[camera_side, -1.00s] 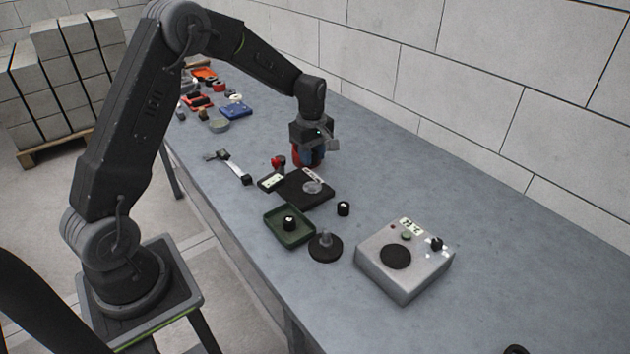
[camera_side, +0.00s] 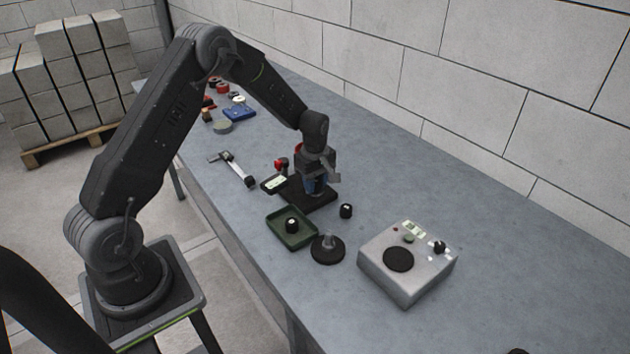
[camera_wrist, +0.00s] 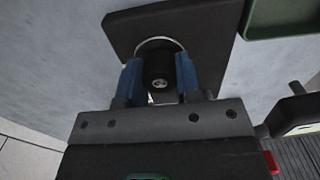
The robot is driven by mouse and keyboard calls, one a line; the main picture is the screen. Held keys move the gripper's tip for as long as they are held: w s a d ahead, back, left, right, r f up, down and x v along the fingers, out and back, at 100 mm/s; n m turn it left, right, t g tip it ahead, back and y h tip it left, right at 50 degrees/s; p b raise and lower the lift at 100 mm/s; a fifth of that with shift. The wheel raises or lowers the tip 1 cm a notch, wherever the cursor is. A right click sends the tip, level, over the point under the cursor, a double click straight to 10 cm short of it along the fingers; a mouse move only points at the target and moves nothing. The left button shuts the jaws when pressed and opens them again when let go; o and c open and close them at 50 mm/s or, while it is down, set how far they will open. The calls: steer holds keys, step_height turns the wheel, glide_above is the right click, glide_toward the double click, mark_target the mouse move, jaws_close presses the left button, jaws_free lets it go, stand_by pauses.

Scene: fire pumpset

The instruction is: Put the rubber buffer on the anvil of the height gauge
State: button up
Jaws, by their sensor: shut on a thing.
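My gripper (camera_side: 315,190) is over the dark base plate (camera_side: 318,202) of the height gauge, its blue fingers pointing down. In the wrist view the blue fingers (camera_wrist: 158,82) are shut on a black cylinder, the rubber buffer (camera_wrist: 159,62), with a small metal centre. The silver rim of the round anvil (camera_wrist: 160,39) shows behind the buffer, on the black plate (camera_wrist: 205,22). The buffer lines up with the anvil in this view; I cannot tell whether it touches. In the side view the fingers hide the anvil and the held buffer.
A green tray (camera_side: 273,227) holds a black buffer (camera_side: 292,225); another buffer (camera_side: 346,211) stands on the bench. A round black stand (camera_side: 327,250) and a grey instrument box (camera_side: 385,285) are nearer. A caliper (camera_side: 234,170) lies left.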

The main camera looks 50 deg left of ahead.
steer(key=o, duration=0.9)
steer(key=s+d+r+m+t, duration=0.1)
steer(key=s+d+r+m, duration=0.15)
steer(key=r, duration=0.75)
steer(key=s+d+r+m, duration=0.2)
steer(key=s+d+r, duration=0.1)
steer(key=r, duration=0.8)
steer(key=shift+s+d+r+m+t, duration=0.85)
steer(key=shift+s+d+m, duration=1.1)
steer(key=shift+s, duration=1.6)
steer(key=shift+s+d+r+m+t, duration=0.7)
steer(key=shift+s+d+r+m, duration=0.45)
steer(key=shift+s+m, duration=1.9)
steer(key=shift+s+d+r+m+t, duration=0.8)
steer(key=shift+s+d+m, duration=0.9)
steer(key=shift+s, duration=2.3)
